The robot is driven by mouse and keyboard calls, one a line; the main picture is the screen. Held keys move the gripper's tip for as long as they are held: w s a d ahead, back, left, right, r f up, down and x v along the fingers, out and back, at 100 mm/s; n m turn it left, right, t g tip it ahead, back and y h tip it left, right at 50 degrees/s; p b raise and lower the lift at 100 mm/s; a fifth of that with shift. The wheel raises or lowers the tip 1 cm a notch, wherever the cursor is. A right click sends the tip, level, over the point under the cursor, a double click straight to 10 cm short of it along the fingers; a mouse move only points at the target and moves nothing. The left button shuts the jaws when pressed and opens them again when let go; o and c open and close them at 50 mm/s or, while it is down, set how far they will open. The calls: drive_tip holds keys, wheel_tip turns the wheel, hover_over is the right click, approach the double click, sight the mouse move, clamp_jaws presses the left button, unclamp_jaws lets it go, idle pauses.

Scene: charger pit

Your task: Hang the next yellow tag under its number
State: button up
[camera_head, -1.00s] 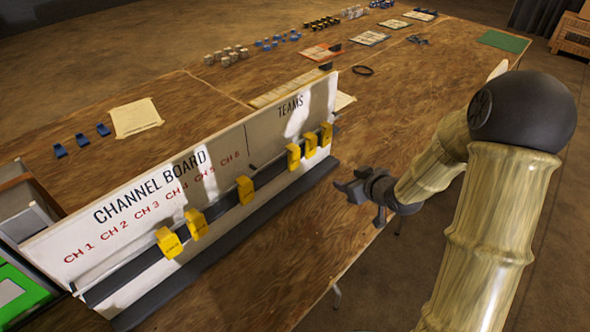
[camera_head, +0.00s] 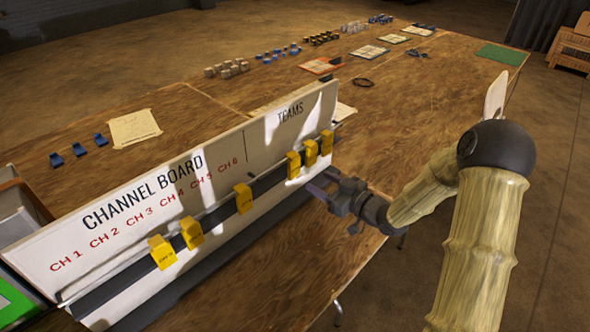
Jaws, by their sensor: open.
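The white channel board (camera_head: 270,140) stands on the table, with red CH 1 to CH 6 labels on its left part and TEAMS on its right. Three yellow tags hang in a cluster on the rail at the TEAMS end: the left one (camera_head: 293,165), middle one (camera_head: 311,153) and right one (camera_head: 326,142). Three more hang spread out toward the channel side: one (camera_head: 162,252), a second (camera_head: 192,232) and a third (camera_head: 244,198). I cannot tell their exact numbers or read their print. My gripper (camera_head: 335,200) is open and empty, just right of and below the cluster, apparently apart from it.
A dark ledge (camera_head: 165,290) runs along the board's foot. Blue clips (camera_head: 79,149) and a paper sheet (camera_head: 134,127) lie behind the board. Bare table (camera_head: 270,265) lies in front. Blocks and coloured cards stand farther back; a green mat (camera_head: 502,54) lies at the far right.

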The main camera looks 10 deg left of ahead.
sight(296, 164)
drive_tip(key=b+x, duration=0.1)
drive_tip(key=x, duration=0.9)
drive_tip(key=shift+w+a, duration=0.25)
drive_tip(key=shift+c, duration=0.2)
drive_tip(key=c, duration=0.7)
drive_tip(key=shift+r, duration=0.15)
drive_tip(key=shift+r+p, duration=0.45)
drive_tip(key=shift+r, duration=0.3)
